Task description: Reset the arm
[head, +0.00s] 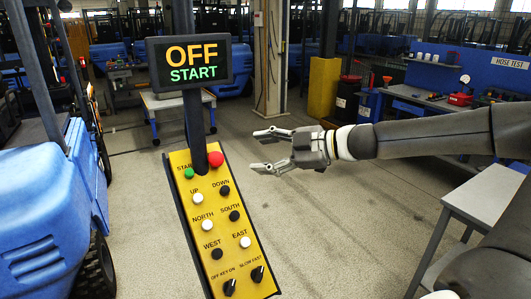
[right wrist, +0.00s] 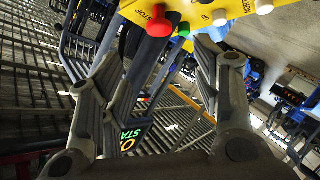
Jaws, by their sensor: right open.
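A yellow control pendant (head: 222,232) hangs tilted in the middle of the head view. It has a red stop button (head: 215,159), a green start button (head: 189,173), black and white buttons with direction labels, and two black knobs at the bottom. A display (head: 188,61) above it reads OFF and START. My right gripper (head: 254,151) is open and empty, just right of the red button and apart from it. In the right wrist view the red button (right wrist: 159,22) and green button (right wrist: 183,29) show above the open fingers. My left gripper is not in view.
A blue forklift (head: 45,200) stands close on the left. A grey table (head: 490,190) is at the right under my right arm. A blue workbench (head: 470,75) labelled HOSE TEST stands behind. The floor between is clear.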

